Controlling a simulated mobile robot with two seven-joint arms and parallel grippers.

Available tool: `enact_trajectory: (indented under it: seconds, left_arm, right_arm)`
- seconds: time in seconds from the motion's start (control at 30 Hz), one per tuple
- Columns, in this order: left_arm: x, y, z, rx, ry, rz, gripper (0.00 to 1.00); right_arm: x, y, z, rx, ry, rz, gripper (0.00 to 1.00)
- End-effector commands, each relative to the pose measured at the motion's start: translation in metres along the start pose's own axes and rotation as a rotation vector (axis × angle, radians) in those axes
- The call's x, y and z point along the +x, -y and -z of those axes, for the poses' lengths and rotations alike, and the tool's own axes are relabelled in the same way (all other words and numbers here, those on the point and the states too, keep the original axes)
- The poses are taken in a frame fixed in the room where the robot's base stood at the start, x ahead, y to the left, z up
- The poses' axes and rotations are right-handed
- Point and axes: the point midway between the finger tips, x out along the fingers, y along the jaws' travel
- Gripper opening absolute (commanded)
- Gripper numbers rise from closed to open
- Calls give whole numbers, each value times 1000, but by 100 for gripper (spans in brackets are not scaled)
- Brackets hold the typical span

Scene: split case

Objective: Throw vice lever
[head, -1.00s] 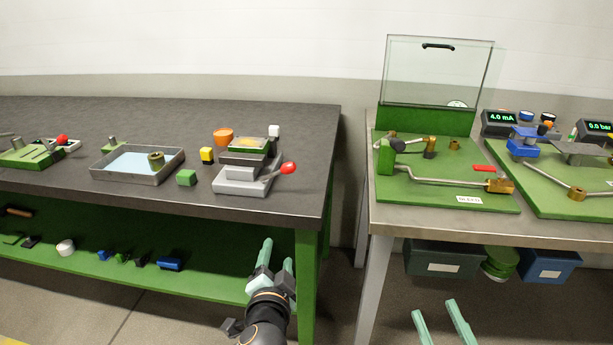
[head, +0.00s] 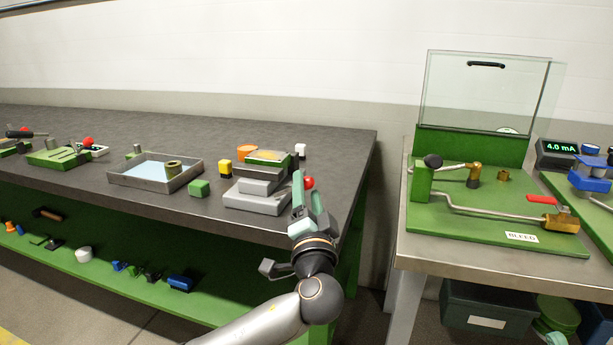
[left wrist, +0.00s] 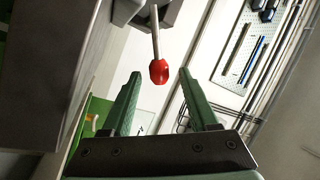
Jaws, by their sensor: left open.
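The vice (head: 255,200) is a grey stepped block near the right end of the dark bench, with a green-edged piece on top. Its lever ends in a red knob (head: 309,182); my left fingers hide most of the lever in the head view. My left gripper (head: 306,190) is open at the bench's right edge, beside the vice. In the left wrist view the red knob (left wrist: 158,72) hangs on its pale rod (left wrist: 154,30) in line with the gap between the open fingers (left wrist: 159,75), near their tips. Contact with the fingers is not visible.
A green cube (head: 199,188), a yellow block (head: 225,167) and an orange round piece (head: 246,152) stand near the vice. A grey tray (head: 115,178) lies further left. A second table (head: 480,262) with a green pipe board stands right, across a gap.

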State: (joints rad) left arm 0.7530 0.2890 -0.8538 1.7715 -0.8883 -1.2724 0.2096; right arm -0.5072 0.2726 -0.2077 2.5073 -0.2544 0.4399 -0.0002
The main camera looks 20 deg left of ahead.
Motion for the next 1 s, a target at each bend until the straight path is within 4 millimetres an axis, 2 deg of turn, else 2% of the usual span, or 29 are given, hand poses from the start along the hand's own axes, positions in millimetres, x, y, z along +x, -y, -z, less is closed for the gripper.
enact_trajectory:
  seconds: [0.1, 0.3, 0.47, 0.7, 0.77, 1.0]
  left_arm:
    - [24, 0, 0, 2, 0, 3, 60]
    - [49, -1, 0, 0, 0, 0, 60]
    - [56, -1, 0, 0, 0, -2, 60]
    - [57, -1, 0, -1, 0, -2, 60]
    - [57, -1, 0, -1, 0, -2, 56]
    - [57, -1, 0, -1, 0, -2, 28]
  right_arm:
    - [-2, 1, 1, -1, -14, 2, 50]
    - [-3, 2, -1, 5, -11, 1, 50]
    - [-4, 2, -1, 7, -10, 1, 50]
    - [-4, 2, -2, 8, -8, 1, 50]
    - [-4, 2, -2, 8, -8, 1, 50]
    - [-4, 3, -2, 8, -8, 1, 50]
